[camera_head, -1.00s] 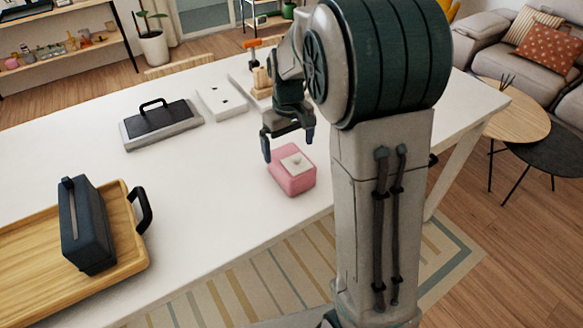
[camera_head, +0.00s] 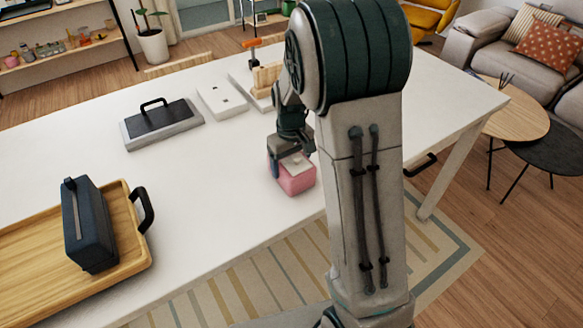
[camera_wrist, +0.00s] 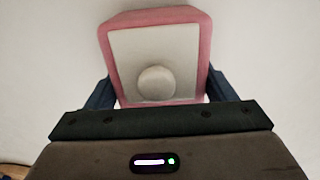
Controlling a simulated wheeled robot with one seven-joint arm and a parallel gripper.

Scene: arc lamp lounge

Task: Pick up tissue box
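The tissue box (camera_head: 297,182) is a small pink box with a white top, standing on the white table near its front edge. In the wrist view the tissue box (camera_wrist: 204,40) shows its pale top with a round white tuft. My gripper (camera_head: 290,167) is low over the box, its fingers reaching down at the box's sides. In the wrist view the fingers of my gripper (camera_wrist: 160,92) stand apart, one on each side of the box's near end. I cannot make out firm contact; the fingertips are partly hidden.
The white table (camera_head: 200,190) is clear to the left of the box. A wooden tray (camera_head: 120,262) with a dark case (camera_head: 90,225) is at the front left. A black-handled grey slab (camera_head: 162,125), a white panel (camera_head: 222,98) and a wooden holder (camera_head: 266,78) stand further back.

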